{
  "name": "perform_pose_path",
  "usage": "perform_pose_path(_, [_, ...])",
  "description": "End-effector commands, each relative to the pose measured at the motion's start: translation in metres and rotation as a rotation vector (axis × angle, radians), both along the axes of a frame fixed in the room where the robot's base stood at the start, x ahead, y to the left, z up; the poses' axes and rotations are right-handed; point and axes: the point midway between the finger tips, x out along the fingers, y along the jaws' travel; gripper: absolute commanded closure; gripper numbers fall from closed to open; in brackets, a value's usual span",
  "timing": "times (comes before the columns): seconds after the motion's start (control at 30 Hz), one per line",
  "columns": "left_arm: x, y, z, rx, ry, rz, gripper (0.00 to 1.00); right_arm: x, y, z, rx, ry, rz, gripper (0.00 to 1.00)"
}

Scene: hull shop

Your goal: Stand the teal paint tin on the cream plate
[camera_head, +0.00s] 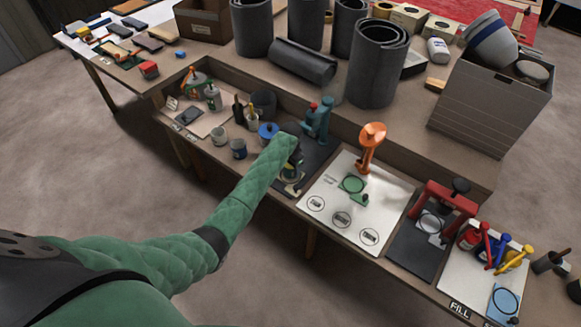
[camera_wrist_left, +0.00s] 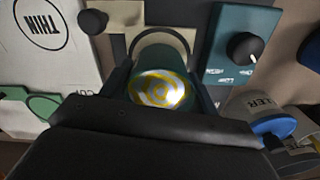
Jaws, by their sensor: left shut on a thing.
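My left gripper (camera_head: 292,163) is at the dark mat in the middle of the bench. In the left wrist view its jaws (camera_wrist_left: 160,92) are shut on the teal paint tin (camera_wrist_left: 163,52), whose round top shows a yellow and white swirl. The arm hides most of the tin in the head view. The cream plate (camera_head: 293,190) shows just below the gripper, and part of it shows behind the tin in the left wrist view (camera_wrist_left: 188,36). The tin is over or at the plate; I cannot tell whether it touches. My right gripper is not in view.
A teal machine (camera_head: 319,122) stands just behind the gripper. A blue-lidded tin (camera_head: 268,132) and small pots stand to the left. A white board (camera_head: 343,215) with printed circles and an orange stand (camera_head: 371,146) are to the right. Dark rolls (camera_head: 377,65) stand behind.

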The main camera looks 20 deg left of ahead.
Motion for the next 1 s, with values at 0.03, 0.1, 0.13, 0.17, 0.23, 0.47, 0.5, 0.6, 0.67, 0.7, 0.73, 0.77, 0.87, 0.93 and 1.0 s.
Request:
perform_pose_path(0.03, [0.000,0.000,-0.002,0.000,0.001,0.001,0.70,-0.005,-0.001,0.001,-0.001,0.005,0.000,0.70])
perform_pose_path(0.1, [0.001,0.000,-0.008,0.000,0.000,0.001,0.70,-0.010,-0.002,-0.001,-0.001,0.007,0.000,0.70])
perform_pose_path(0.13, [0.001,0.000,-0.010,0.001,-0.001,0.001,0.70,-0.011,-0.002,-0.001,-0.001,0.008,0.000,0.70])
perform_pose_path(0.17, [0.000,0.000,-0.011,0.001,-0.001,0.000,0.70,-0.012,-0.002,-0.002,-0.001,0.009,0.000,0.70])
perform_pose_path(0.23, [0.001,0.000,-0.012,0.000,-0.001,0.000,0.70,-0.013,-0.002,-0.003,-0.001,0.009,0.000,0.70])
perform_pose_path(0.47, [0.000,0.000,-0.013,0.000,-0.001,0.000,0.70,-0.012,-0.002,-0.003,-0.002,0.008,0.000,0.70])
perform_pose_path(0.5, [0.000,0.000,-0.014,0.001,-0.001,0.001,0.70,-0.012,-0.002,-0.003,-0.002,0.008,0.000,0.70])
perform_pose_path(0.6, [0.000,0.000,-0.015,0.001,-0.001,0.001,0.30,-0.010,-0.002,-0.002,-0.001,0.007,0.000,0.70])
perform_pose_path(0.67, [0.000,0.000,-0.015,0.001,-0.001,0.001,0.18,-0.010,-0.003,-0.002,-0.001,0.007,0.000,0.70])
perform_pose_path(0.7, [0.000,0.000,-0.015,0.001,-0.001,0.001,0.18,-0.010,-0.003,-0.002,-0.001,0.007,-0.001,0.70])
perform_pose_path(0.73, [0.000,0.000,-0.015,0.001,-0.001,0.001,0.18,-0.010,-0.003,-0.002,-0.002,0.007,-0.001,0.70])
perform_pose_path(0.77, [0.000,0.000,-0.015,0.001,-0.001,0.001,0.18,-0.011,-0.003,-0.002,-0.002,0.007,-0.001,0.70])
perform_pose_path(0.87, [0.000,0.000,-0.015,0.001,-0.001,0.001,0.18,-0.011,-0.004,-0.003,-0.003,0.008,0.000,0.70])
perform_pose_path(0.93, [0.000,0.000,-0.015,0.001,-0.001,0.001,0.18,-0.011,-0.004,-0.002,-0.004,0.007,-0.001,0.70])
perform_pose_path(1.0, [0.000,0.000,-0.013,0.000,-0.001,0.001,0.18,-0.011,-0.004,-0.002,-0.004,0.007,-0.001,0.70])
